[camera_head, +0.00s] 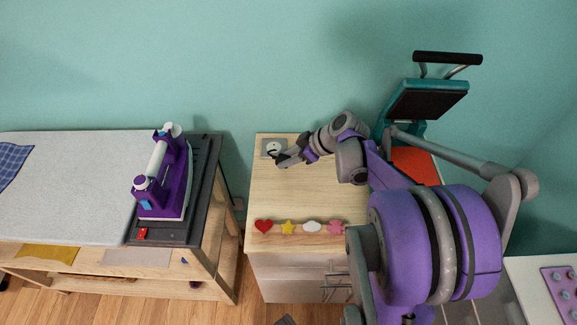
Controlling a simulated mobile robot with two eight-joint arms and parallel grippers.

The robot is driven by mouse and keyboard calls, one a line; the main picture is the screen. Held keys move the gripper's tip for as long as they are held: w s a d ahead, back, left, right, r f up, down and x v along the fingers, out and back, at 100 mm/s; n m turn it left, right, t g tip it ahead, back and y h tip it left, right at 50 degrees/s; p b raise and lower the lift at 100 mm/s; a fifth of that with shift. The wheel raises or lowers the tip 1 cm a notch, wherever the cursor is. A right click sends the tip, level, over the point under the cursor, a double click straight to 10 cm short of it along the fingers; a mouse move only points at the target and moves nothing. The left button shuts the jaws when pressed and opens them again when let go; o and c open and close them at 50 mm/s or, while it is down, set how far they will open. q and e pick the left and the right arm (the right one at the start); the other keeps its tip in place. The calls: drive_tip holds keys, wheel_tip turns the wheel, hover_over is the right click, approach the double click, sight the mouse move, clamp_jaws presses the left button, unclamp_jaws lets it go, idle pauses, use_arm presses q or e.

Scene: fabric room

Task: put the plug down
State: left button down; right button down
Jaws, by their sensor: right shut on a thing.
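My right gripper (281,160) reaches in from the right over the back left of the wooden cabinet top. It is shut on the plug (272,153), a small dark piece at its fingertips, mostly hidden by the fingers. The plug is right at a grey plate with a white round socket (279,147) near the cabinet's back edge. I cannot tell whether the plug touches the socket or is in it. My left gripper cannot be made out.
A purple and white iron (166,178) stands on a dark pad (205,190) at the end of the ironing table (75,180). Heart, star, cloud and flower shapes line the front of the cabinet top (285,195); its middle is clear.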

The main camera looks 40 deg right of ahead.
drive_tip(key=shift+w+d+f, duration=0.1)
drive_tip(key=shift+d+f, duration=0.05)
drive_tip(key=shift+f, duration=1.7)
drive_tip(key=shift+f+b, duration=0.1)
drive_tip(key=shift+b, duration=0.25)
drive_tip(key=shift+f+b, duration=0.35)
drive_tip(key=shift+f, duration=0.15)
drive_tip(key=shift+c, duration=2)
unclamp_jaws()
